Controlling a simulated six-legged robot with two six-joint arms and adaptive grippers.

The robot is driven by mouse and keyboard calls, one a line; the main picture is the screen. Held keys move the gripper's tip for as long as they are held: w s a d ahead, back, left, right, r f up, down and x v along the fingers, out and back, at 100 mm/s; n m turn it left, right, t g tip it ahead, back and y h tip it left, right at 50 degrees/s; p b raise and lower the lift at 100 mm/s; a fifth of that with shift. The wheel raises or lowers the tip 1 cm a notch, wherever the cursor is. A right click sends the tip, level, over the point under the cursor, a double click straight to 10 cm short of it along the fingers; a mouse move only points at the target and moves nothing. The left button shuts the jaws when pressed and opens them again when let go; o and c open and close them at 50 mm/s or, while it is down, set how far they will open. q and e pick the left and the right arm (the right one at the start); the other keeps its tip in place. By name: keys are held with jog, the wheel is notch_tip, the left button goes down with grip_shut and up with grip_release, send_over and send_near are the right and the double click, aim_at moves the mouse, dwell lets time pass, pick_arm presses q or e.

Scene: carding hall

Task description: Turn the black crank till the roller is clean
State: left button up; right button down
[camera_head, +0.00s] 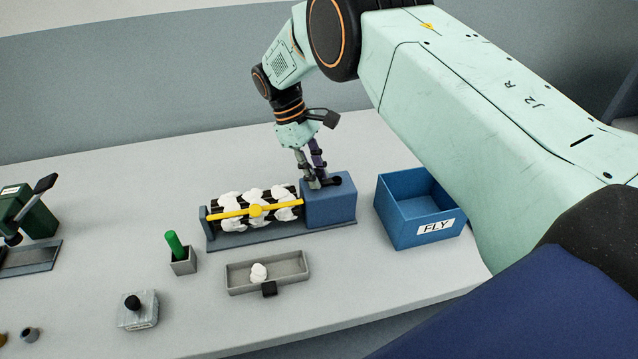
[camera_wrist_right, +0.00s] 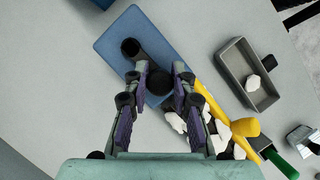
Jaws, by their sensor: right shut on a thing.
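The black crank (camera_head: 334,181) sits on top of the blue housing (camera_head: 330,207) at the right end of the roller unit. My right gripper (camera_head: 316,184) points down at it and is shut on its black upright part; the crank also shows between the fingers in the right wrist view (camera_wrist_right: 158,83). The dark roller (camera_head: 240,198) lies left of the housing, with several white fluff clumps (camera_head: 282,194) on it. A yellow bar (camera_head: 233,213) runs along its front. My left gripper is out of view.
A blue box marked FLY (camera_head: 399,224) stands right of the housing. A grey tray (camera_head: 239,289) with white fluff lies in front. A green handle (camera_head: 173,244) stands in a grey holder. A block with a black knob (camera_head: 139,317) and a green device (camera_head: 36,218) are left.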

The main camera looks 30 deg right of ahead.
jog(key=m+b, duration=0.1)
jog(key=w+m+y+b, duration=0.1)
jog(key=m+b, duration=0.1)
jog(key=shift+w+d+f+m, duration=0.15)
jog(key=shift+w+d+m, duration=0.15)
jog(key=shift+w+m, duration=0.1)
jog(key=m+y+b, duration=0.1)
jog(key=w+d+m+b, duration=0.1)
jog(key=m, duration=0.1)
jog(key=shift+m+g+y+b, duration=0.3)
jog(key=shift+y, duration=0.1)
jog(key=shift+w+d+m+y+b, duration=0.25)
jog(key=shift+m+b, duration=0.15)
jog(key=shift+m, duration=0.2)
jog(key=shift+w+d+m+y+b, duration=0.1)
jog(key=shift+d+m+y+b, duration=0.2)
jog(key=shift+m, duration=0.3)
jog(key=shift+w+d+m+y+b, duration=0.1)
jog(key=shift+d+m+y+b, duration=0.15)
jog(key=shift+m, duration=0.35)
jog(key=shift+w+d+m+y+b, duration=0.1)
jog(key=shift+m+b, duration=0.2)
jog(key=shift+m, duration=0.3)
jog(key=shift+r, duration=0.2)
jog(key=c, duration=1.1)
grip_release()
jog(key=shift+s, duration=0.1)
